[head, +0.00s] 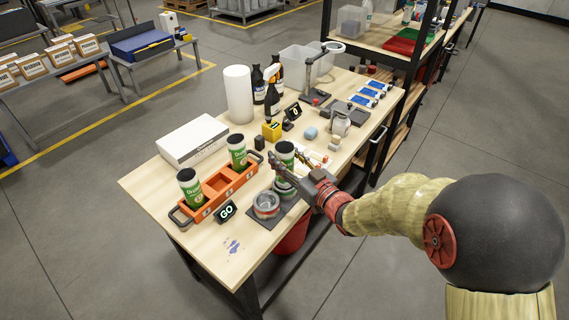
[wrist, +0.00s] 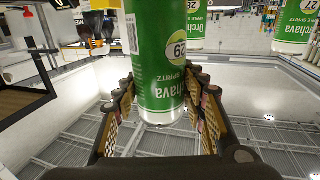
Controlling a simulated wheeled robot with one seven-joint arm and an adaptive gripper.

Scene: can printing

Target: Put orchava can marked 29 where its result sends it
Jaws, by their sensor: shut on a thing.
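In the wrist view my gripper (wrist: 160,95) has a finger on each side of this can (wrist: 160,60), whose label reads 29. It appears upright and held above the right side of the table. An orange carrier (head: 219,188) holds two similar cans, a near one (head: 190,187) and a far one (head: 238,152), with an empty slot between. A GO sign (head: 226,211) stands in front of the carrier.
A white box (head: 193,141), a white roll (head: 238,94), dark bottles (head: 271,98) and a yellow block (head: 271,131) stand farther back. The near table corner is mostly clear.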

